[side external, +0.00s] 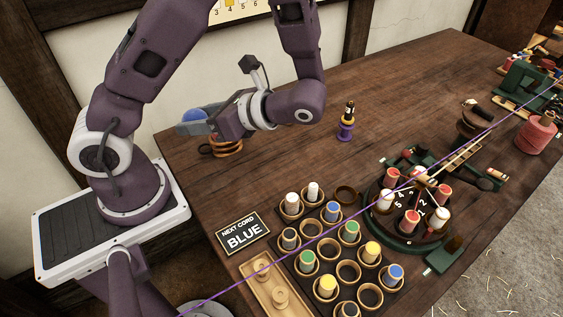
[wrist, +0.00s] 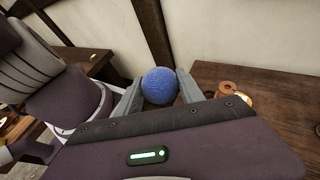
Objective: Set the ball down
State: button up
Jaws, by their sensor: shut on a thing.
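The blue ball (side external: 193,115) is between the two fingers of my gripper (side external: 190,125), which is shut on it. In the wrist view the ball (wrist: 158,86) shows a rough, wound-looking surface, with a grey finger on each side. My gripper holds it level, pointing left, above the table's back left end. An orange-brown coil (side external: 226,147) lies on the table just below and to the right of the ball in the side view, partly hidden by my gripper. The ball looks clear of the table.
The wooden table (side external: 285,145) has free room around the purple bobbin (side external: 346,125). A round numbered spool carrier (side external: 408,215) stands right. A purple cord (side external: 270,265) stretches across.

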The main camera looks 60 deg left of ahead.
jog(key=w+r+m+t, duration=0.4)
jog(key=w+m+t, duration=0.35)
jog(key=w, duration=0.25)
jog(key=w+r+m+t, duration=0.4)
jog(key=w+m+t, duration=0.3)
jog(key=w+t, duration=0.2)
jog(key=shift+h, duration=0.3)
jog(key=f, duration=2.6)
jog(key=shift+w+d+f, duration=0.1)
jog(key=shift+w+d, duration=0.2)
jog(key=shift+d, duration=0.05)
jog(key=shift+f, duration=0.15)
jog(key=shift+f, duration=0.35)
jog(key=shift+f, duration=0.1)
jog(key=o, duration=1.3)
jog(key=shift+o, duration=0.2)
